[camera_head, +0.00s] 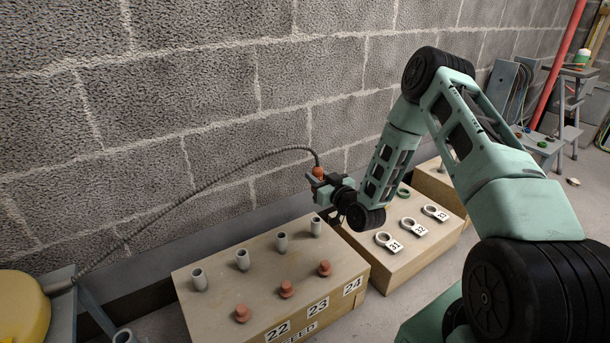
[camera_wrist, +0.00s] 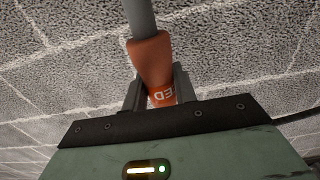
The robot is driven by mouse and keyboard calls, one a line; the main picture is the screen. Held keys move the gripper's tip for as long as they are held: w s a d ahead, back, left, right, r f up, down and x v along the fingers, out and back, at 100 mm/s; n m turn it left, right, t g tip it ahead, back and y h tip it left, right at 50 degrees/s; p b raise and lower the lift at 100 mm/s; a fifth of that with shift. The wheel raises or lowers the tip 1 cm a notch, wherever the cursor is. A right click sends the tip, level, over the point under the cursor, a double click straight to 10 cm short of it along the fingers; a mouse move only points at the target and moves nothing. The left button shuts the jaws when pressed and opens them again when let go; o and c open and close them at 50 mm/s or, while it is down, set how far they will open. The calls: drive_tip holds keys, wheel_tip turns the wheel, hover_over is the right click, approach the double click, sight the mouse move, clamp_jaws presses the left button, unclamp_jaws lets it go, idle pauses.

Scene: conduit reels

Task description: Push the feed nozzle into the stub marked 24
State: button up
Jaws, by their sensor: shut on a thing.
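My gripper (camera_head: 322,181) is shut on the orange feed nozzle (camera_head: 318,172), above the far right end of the near wooden box (camera_head: 220,295). Several open grey stubs stand in the box's back row. The rightmost stub (camera_head: 316,227) is at the end with the 24 label (camera_head: 352,286), below my gripper and apart from the nozzle. The nozzle's lower tip is hard to make out.
Orange caps (camera_head: 286,289) stand in the front row. A second box (camera_head: 410,262) with tagged rings (camera_head: 386,240) is to the right. The conduit (camera_head: 200,182) arcs left along the block wall to a yellow drum (camera_head: 22,300). Space above the stubs is open.

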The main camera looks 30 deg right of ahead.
drive_tip(key=shift+f+b, duration=2.2)
drive_tip(key=shift+f, duration=0.65)
drive_tip(key=shift+p, duration=0.3)
drive_tip(key=shift+f+b, duration=1.95)
drive_tip(key=shift+f, duration=1)
drive_tip(key=o, duration=1.6)
drive_tip(key=shift+c, duration=0.2)
drive_tip(key=shift+r, duration=0.15)
drive_tip(key=shift+r+p, duration=4.15)
drive_tip(key=shift+r, duration=0.75)
